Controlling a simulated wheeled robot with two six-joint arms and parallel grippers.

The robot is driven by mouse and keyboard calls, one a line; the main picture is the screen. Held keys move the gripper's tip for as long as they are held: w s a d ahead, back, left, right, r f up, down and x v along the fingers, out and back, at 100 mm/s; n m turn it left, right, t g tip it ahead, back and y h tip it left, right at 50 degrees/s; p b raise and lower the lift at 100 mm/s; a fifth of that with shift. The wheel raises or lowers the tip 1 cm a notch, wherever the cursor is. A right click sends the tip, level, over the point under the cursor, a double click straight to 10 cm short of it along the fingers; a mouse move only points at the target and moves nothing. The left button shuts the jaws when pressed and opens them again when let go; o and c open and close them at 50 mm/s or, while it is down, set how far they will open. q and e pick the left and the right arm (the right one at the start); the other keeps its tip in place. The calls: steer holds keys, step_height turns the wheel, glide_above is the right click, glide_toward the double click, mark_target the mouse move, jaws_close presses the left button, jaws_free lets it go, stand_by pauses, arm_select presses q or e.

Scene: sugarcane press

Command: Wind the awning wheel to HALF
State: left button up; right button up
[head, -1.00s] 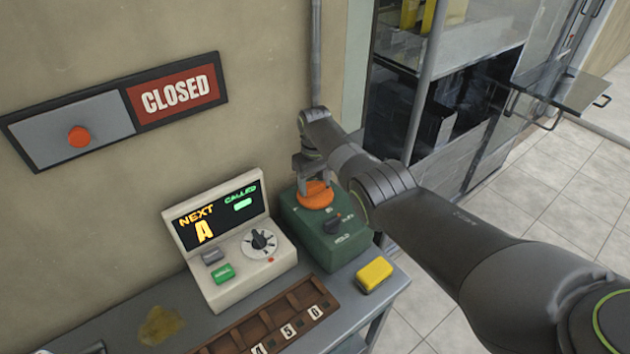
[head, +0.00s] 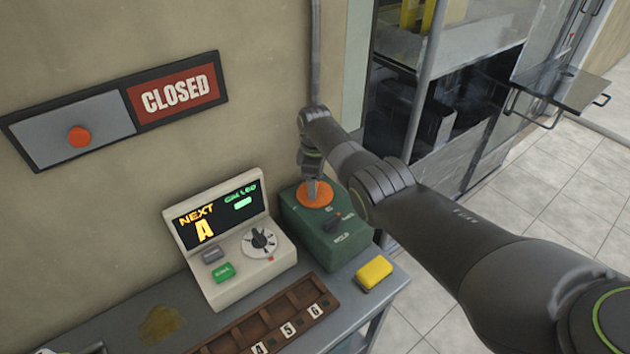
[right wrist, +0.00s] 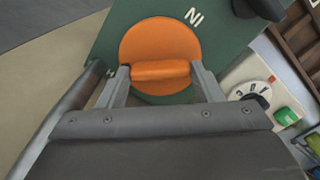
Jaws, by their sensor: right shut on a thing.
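The awning wheel is an orange disc (head: 324,197) with a raised grip bar, on top of a green box (head: 346,243). My right gripper (head: 312,188) comes down on it from above. In the right wrist view the orange wheel (right wrist: 158,40) lies ahead, and the fingers of my right gripper (right wrist: 161,75) are shut on its bar, one at each end. Pale letters read "IN" upside down beside the disc, and an "H" shows at its left. Other marks are hidden or too small to read. My left gripper is not seen.
A cream display unit (head: 238,250) with a dial stands close to the left of the green box. A dark knob (head: 333,220) sits on the box front. A yellow block (head: 374,274) and a brown number tray (head: 275,323) lie on the grey counter. A wall rises behind.

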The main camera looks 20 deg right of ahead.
steer(key=shift+w+r+n, duration=0.15)
steer(key=shift+n, duration=0.15)
stand_by(0.4)
steer(key=o, duration=1)
steer(key=shift+r, duration=0.2)
step_height(320, 180, up, 5)
steer(key=shift+r+p, duration=0.1)
steer(key=shift+p, duration=0.3)
step_height(320, 180, up, 12)
steer(key=shift+f+b, duration=0.15)
steer(key=shift+b, duration=1.05)
steer(key=shift+f, duration=0.1)
